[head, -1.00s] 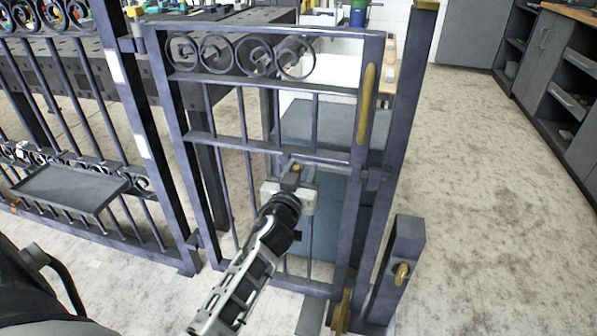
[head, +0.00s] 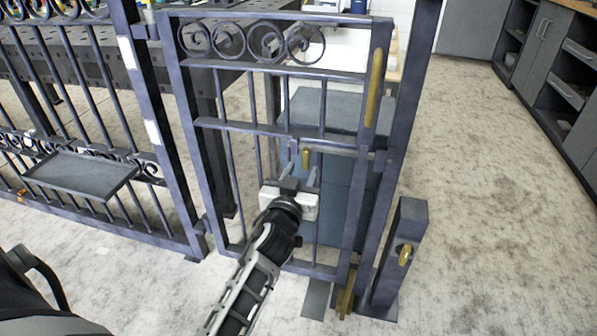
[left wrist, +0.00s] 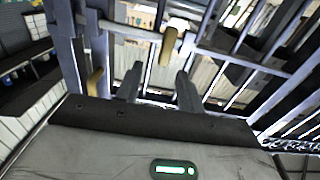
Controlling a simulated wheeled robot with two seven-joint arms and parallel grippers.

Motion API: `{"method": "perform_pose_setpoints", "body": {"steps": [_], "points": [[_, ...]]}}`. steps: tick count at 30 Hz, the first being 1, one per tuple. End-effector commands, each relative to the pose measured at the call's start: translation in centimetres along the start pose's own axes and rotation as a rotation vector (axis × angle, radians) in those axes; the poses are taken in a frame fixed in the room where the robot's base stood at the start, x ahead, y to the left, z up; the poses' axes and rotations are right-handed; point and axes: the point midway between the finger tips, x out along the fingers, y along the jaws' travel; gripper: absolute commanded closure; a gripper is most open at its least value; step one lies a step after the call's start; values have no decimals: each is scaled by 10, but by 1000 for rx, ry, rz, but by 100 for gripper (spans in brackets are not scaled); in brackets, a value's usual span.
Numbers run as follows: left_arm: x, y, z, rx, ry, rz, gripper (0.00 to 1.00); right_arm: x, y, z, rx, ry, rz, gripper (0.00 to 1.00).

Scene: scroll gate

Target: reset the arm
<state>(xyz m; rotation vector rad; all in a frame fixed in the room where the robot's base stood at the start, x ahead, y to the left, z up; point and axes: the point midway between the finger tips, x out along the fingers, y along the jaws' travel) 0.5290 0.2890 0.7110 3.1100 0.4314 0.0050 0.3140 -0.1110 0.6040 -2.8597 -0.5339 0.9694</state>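The dark metal gate (head: 222,125) with scrollwork along its top stands in its frame and looks shut. A small brass latch knob (head: 305,158) sits on its middle rail. It also shows in the left wrist view (left wrist: 168,46), beyond my fingertips. A vertical brass handle (head: 375,88) is on the gate's right side. My left gripper (head: 301,176) is in front of the gate, just below the knob. In the left wrist view its two fingers (left wrist: 158,84) are apart, with nothing held between them. My right gripper is not in view.
A short post with a brass knob (head: 405,255) stands right of the gate. A grey tray (head: 80,176) is fixed on the fence at left. A blue-grey box (head: 335,112) stands behind the gate. Bare floor (head: 480,200) lies open at right.

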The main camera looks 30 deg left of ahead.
Motion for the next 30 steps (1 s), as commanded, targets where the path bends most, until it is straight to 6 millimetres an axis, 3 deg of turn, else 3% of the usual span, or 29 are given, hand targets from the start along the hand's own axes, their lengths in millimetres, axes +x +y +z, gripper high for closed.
{"method": "perform_pose_setpoints", "body": {"steps": [10, 14, 17, 21, 24, 29, 30], "points": [[-1, 0, 1, 1, -3, 1, 62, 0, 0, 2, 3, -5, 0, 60], [-20, 5, 16, 11, -61, 28, 62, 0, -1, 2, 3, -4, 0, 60], [-60, 20, 43, 23, -181, 102, 62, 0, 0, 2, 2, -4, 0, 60], [-136, 57, 82, 34, -400, 287, 62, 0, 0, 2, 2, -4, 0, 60], [-187, 81, 98, 33, -525, 423, 62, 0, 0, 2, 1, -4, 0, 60], [-267, 115, 108, 13, -684, 642, 62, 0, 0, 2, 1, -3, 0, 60], [-260, 111, 79, 17, -667, 621, 62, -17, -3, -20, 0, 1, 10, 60]]}}
